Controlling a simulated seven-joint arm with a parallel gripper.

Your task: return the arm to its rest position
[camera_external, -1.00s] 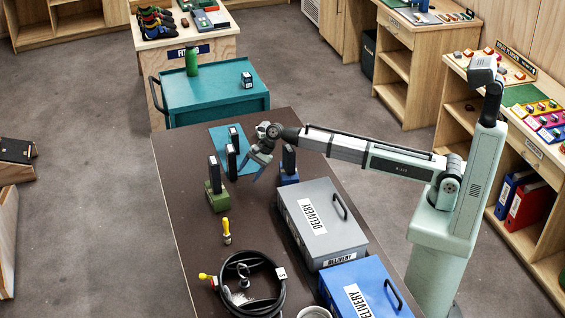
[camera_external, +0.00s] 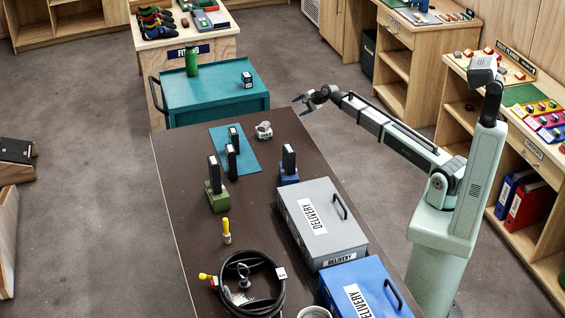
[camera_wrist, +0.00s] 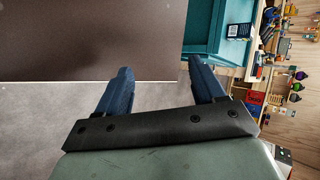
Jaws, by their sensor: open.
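My gripper (camera_external: 302,105) is raised at the far right edge of the dark table (camera_external: 187,248), at the end of my extended arm. In the wrist view my gripper (camera_wrist: 157,75) shows two blue fingers spread apart with nothing between them. Beyond the fingers are the dark table top (camera_wrist: 90,38), a strip of grey floor and the teal cart (camera_wrist: 205,25).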

